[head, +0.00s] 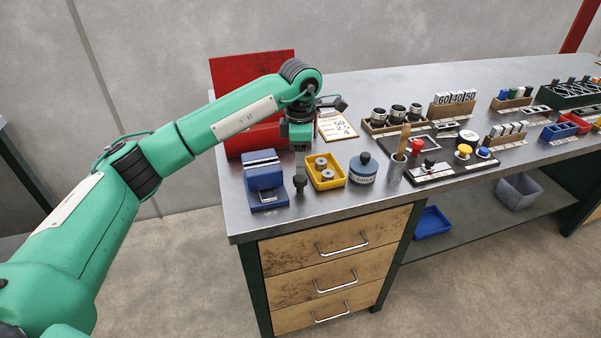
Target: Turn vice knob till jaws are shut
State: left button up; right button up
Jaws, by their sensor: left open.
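The blue vice (265,184) stands at the bench's left front, with pale jaw strips along its top. At this size I cannot tell how wide the gap between its jaws is. My right gripper is out of view.
A yellow tray (342,183) with metal rings and a blue round pot (363,169) stand right of the vice. A red panel (228,80) rises behind my left gripper. The grey bench (236,220) has a bare strip along its front edge.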

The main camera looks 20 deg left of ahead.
aim_at(300, 177)
pick_arm(q)
notch_tip(300, 177, down, 6)
jog(key=shift+f+p, duration=0.2)
jog(key=shift+p, duration=0.1)
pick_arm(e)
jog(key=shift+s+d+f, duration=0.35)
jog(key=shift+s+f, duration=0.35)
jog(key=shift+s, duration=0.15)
pick_arm(q)
jog(key=c, duration=1)
